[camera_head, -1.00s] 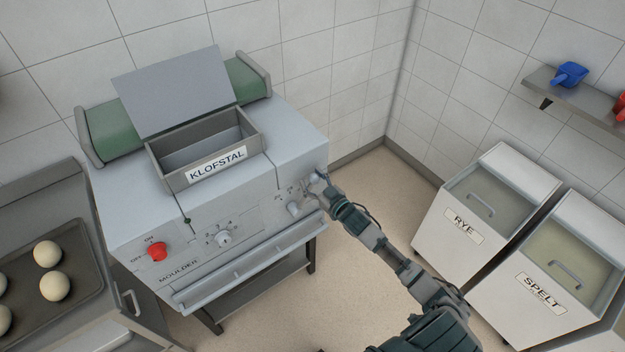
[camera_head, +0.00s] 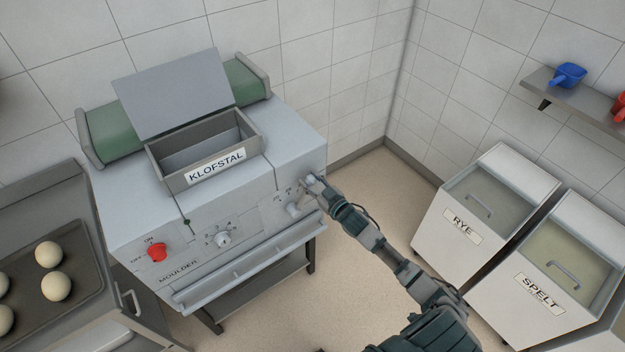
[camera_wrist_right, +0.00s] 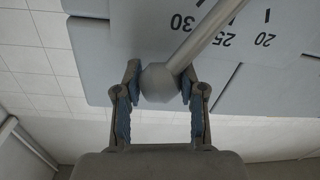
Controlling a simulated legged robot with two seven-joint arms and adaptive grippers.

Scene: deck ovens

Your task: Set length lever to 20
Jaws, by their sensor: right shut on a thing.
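The length lever is a light rod (camera_wrist_right: 205,35) with a round grey knob (camera_wrist_right: 160,82) at its end. It stands out from the front of the grey moulder (camera_head: 160,222), near that machine's right end. My right gripper (camera_head: 309,183) is at the lever in the head view. In the right wrist view its fingers (camera_wrist_right: 161,88) are shut on the knob, one on each side. The scale (camera_wrist_right: 225,42) appears upside down, with 30, 25 and 20. The rod crosses between 30 and 25 in this slanted view; its exact setting is unclear. My left gripper is out of view.
A red switch (camera_head: 158,251) and a round dial (camera_head: 223,239) are on the moulder's front, left of the lever. A tray ledge (camera_head: 250,267) juts out below. Rye (camera_head: 446,258) and spelt (camera_head: 510,308) bins stand to the right, with open floor between.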

